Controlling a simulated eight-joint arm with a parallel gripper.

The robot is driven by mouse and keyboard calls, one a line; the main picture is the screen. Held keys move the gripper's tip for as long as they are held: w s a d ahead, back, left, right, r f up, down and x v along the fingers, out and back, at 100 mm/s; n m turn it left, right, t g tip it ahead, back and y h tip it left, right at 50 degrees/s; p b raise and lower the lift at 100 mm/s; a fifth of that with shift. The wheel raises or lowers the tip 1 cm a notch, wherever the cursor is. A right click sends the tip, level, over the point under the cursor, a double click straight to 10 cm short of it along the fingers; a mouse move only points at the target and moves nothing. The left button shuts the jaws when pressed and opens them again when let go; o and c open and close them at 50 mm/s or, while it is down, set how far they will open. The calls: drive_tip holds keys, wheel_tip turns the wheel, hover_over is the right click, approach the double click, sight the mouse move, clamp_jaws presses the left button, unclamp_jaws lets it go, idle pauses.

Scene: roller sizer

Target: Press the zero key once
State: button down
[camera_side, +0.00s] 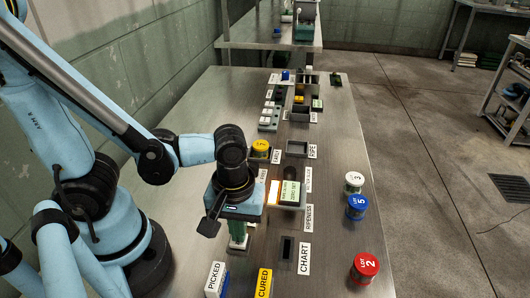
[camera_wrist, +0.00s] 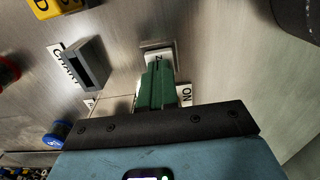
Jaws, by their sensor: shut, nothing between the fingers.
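My gripper (camera_side: 238,242) points down at the table, and its green fingers are closed together with nothing between them. In the wrist view the closed fingers (camera_wrist: 156,75) reach toward a pale key marked with a Z (camera_wrist: 161,56) in a grey housing. The fingers cover part of this key; I cannot tell whether they touch it.
A slotted grey block (camera_side: 287,248) stands by the CHART label (camera_side: 304,258). PICKED (camera_side: 216,280) and yellow CURED (camera_side: 263,283) blocks are at the front. Red (camera_side: 364,267), blue (camera_side: 356,207) and white-topped (camera_side: 354,182) lot cans line the right edge.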

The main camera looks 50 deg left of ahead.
drive_tip(key=shift+f, duration=0.7)
drive_tip(key=shift+r, duration=0.1)
wheel_tip(320, 180, up, 14)
idle(1.0)
drive_tip(key=shift+w, duration=0.1)
idle(0.5)
drive_tip(key=w+a+f+m+t, duration=0.1)
drive_tip(key=w+a+m+t, duration=0.6)
drive_tip(key=w+a+m, duration=0.1)
drive_tip(key=shift+w+a+m, duration=0.35)
drive_tip(key=shift+w+m, duration=0.15)
drive_tip(key=shift+w, duration=0.05)
drive_tip(key=shift+f, duration=0.1)
idle(0.4)
